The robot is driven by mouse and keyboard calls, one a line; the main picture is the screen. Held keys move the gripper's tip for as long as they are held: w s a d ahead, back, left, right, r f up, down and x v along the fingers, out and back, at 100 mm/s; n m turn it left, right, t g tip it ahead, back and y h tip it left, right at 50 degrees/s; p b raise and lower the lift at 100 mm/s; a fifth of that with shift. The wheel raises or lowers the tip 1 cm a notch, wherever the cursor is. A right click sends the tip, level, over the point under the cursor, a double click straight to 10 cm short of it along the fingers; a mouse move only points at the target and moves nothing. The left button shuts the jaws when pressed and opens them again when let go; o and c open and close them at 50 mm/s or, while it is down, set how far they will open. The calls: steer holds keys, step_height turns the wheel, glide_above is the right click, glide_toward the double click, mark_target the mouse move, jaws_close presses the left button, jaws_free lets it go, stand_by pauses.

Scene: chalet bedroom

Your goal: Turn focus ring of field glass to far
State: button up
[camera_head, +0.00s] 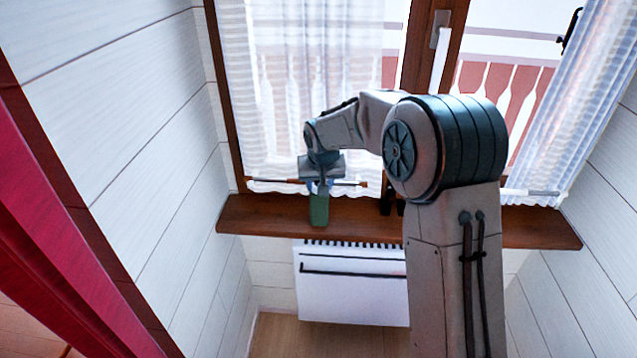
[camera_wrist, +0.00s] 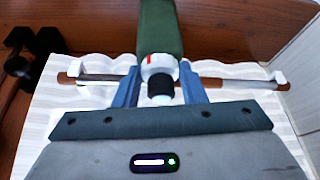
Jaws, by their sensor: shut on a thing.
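The field glass has a green body (camera_head: 319,209) at the wooden windowsill, below my gripper (camera_head: 320,184). In the wrist view the green body (camera_wrist: 158,28) runs toward the top edge. Its white ring (camera_wrist: 152,62) bears a red mark, and a black eyepiece (camera_wrist: 160,90) is at the near end. The blue fingers of my gripper (camera_wrist: 160,70) stand on either side of the white ring and are shut on it. The exact finger contact is partly hidden, and I cannot read any far or near marking.
A dark object (camera_head: 390,202) stands on the windowsill (camera_head: 270,211) to the right; it also shows in the wrist view (camera_wrist: 35,55). A thin rod (camera_wrist: 225,83) crosses behind the fingers, by the white curtain (camera_head: 290,90). A white radiator (camera_head: 350,285) is below.

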steer(key=shift+d+n+y+p, duration=0.2)
steer(key=shift+n+y+p, duration=0.65)
steer(key=shift+n, duration=1.35)
steer(key=o, duration=1)
steer(key=v, duration=1.3)
steer(key=shift+w+r, duration=0.2)
steer(key=shift+r, duration=0.3)
steer(key=shift+d, duration=0.15)
